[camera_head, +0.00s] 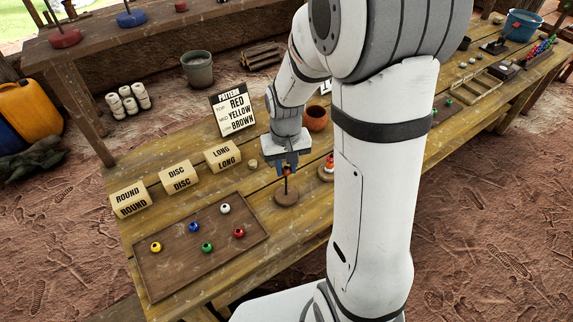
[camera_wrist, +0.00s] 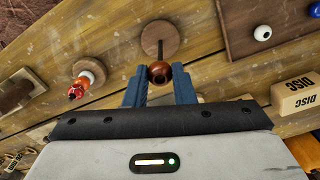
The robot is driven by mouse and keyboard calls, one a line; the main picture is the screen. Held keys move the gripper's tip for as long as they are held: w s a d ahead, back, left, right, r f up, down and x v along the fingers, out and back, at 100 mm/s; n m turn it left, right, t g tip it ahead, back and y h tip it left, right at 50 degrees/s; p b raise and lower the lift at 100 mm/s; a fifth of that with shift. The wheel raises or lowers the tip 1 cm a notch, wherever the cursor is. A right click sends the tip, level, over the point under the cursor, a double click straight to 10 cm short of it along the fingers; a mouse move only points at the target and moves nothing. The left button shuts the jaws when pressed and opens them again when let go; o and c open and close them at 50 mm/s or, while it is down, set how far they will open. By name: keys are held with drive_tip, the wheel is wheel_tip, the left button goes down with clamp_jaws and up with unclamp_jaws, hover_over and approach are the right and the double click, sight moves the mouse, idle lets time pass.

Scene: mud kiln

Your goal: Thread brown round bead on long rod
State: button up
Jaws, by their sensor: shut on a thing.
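My gripper (camera_head: 287,166) points down over a wooden stand (camera_head: 286,198) with a dark upright rod (camera_head: 286,187). In the wrist view, the blue fingers (camera_wrist: 160,86) are shut on a brown round bead (camera_wrist: 160,73). The bead is at the upper end of the rod (camera_wrist: 160,49), above the round base (camera_wrist: 159,32). I cannot tell whether the rod's tip is inside the bead's hole. The fingers hide most of the bead in the head view.
A tray (camera_head: 172,284) with several coloured beads lies at left. Blocks marked ROUND (camera_head: 130,199), DISC (camera_head: 178,177) and LONG (camera_head: 222,156) stand behind it. A second stand holding beads (camera_wrist: 88,73) is beside the rod.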

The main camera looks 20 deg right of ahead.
drive_tip(key=shift+f+b, duration=0.95)
drive_tip(key=shift+f, duration=0.25)
idle(0.7)
drive_tip(key=o, duration=1)
drive_tip(key=shift+r, duration=0.1)
drive_tip(key=shift+r+p, duration=2.95)
drive_tip(key=shift+r, duration=0.95)
